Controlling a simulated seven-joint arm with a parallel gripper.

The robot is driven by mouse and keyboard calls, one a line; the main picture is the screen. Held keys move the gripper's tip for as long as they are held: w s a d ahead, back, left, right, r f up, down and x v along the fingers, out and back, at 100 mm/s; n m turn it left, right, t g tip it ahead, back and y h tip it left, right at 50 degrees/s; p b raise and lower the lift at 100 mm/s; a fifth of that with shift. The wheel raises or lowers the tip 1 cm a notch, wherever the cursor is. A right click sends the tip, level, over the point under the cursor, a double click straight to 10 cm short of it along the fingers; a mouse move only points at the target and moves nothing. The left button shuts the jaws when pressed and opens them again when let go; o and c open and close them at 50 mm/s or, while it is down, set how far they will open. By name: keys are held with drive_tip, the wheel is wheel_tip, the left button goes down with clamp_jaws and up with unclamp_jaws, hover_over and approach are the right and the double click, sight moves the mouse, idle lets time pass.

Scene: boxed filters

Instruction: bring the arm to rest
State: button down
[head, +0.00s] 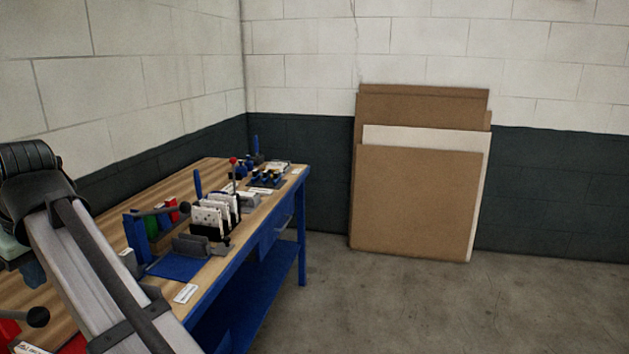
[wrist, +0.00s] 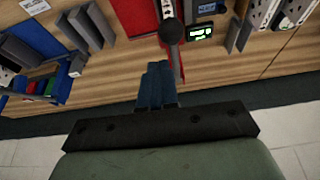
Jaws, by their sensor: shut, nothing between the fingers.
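My gripper (wrist: 157,70) shows in the wrist view as blue fingers held together, with nothing between them. Its dark crossbar and grey-green body fill the bottom of that view. The fingers are over the near part of the wooden bench, close to a black ball knob (wrist: 171,31) on a red fixture (wrist: 168,62); I cannot tell whether they touch it. In the head view my arm crosses the left side, and a small blue part of the gripper (head: 33,272) shows beside it.
The wooden bench (head: 285,182) runs along the left wall. It carries a blue lever press (head: 135,238), a rack of white cards (head: 212,214), a blue mat (head: 180,266) and several small parts. Brown boards (head: 412,205) lean on the back wall. The floor at right is clear.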

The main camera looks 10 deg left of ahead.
drive_tip(key=w+d+f+m+h, duration=0.1)
drive_tip(key=w+d+f, duration=0.4)
drive_tip(key=f, duration=0.4)
drive_tip(key=w+d+f+m+h, duration=0.1)
drive_tip(key=w+d+f+m, duration=0.15)
drive_tip(key=w+f, duration=0.6)
drive_tip(key=w+d+f+m, duration=0.1)
drive_tip(key=w+d+f, duration=0.35)
drive_tip(key=f, duration=0.55)
drive_tip(key=w+d+f+m+g+h, duration=0.15)
drive_tip(key=w+d+f, duration=0.25)
drive_tip(key=d+f, duration=0.75)
drive_tip(key=w+d+f+m+h, duration=0.1)
drive_tip(key=w+d+f+m, duration=0.25)
drive_tip(key=d+f, duration=0.75)
drive_tip(key=s+d+f+m+g, duration=0.15)
drive_tip(key=s+d+f, duration=0.25)
drive_tip(key=d+f, duration=0.7)
drive_tip(key=s+d+f+m+g, duration=0.15)
drive_tip(key=s+d+f, duration=0.25)
drive_tip(key=d+f, duration=0.65)
drive_tip(key=s+d+f+m+g, duration=0.1)
drive_tip(key=s+d+f+m, duration=0.1)
drive_tip(key=s+d, duration=0.6)
drive_tip(key=s+d+f+m+g, duration=0.1)
drive_tip(key=s+d+f+m, duration=0.2)
drive_tip(key=s, duration=1)
drive_tip(key=d+f, duration=0.2)
drive_tip(key=d, duration=0.3)
drive_tip(key=shift+s, duration=0.25)
